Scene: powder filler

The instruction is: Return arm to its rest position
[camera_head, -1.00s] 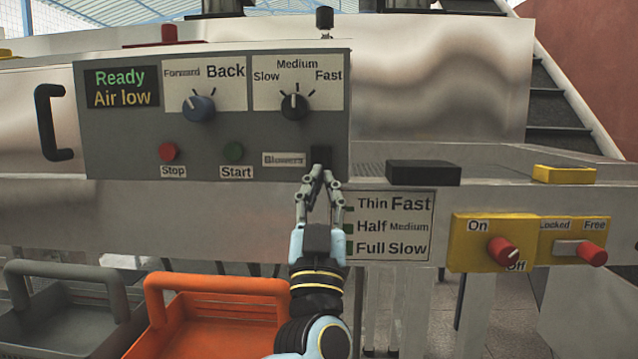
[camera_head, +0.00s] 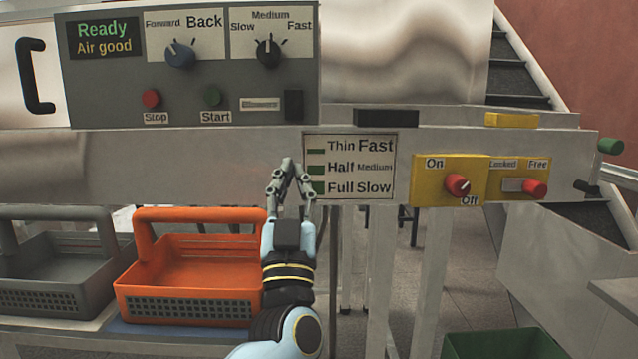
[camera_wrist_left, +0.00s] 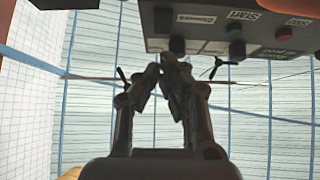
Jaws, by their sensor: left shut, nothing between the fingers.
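My left gripper (camera_head: 288,166) is shut and empty in the head view. It points up in front of the machine's front rail, below the control panel (camera_head: 110,105) and left of the speed chart (camera_head: 349,166). The black blowers switch (camera_head: 293,105) is above the fingertips and apart from them. The display (camera_head: 104,38) reads "Ready" and "Air good". In the left wrist view the shut fingertips (camera_wrist_left: 168,62) show just below the panel's edge (camera_wrist_left: 230,45). My right gripper is not in view.
An orange basket (camera_head: 195,262) stands left of my left wrist, with a grey basket (camera_head: 50,262) beyond it. A yellow box with a red On/Off knob (camera_head: 458,186) and a Locked/Free switch (camera_head: 534,188) are at right. A green bin (camera_head: 500,345) is at lower right.

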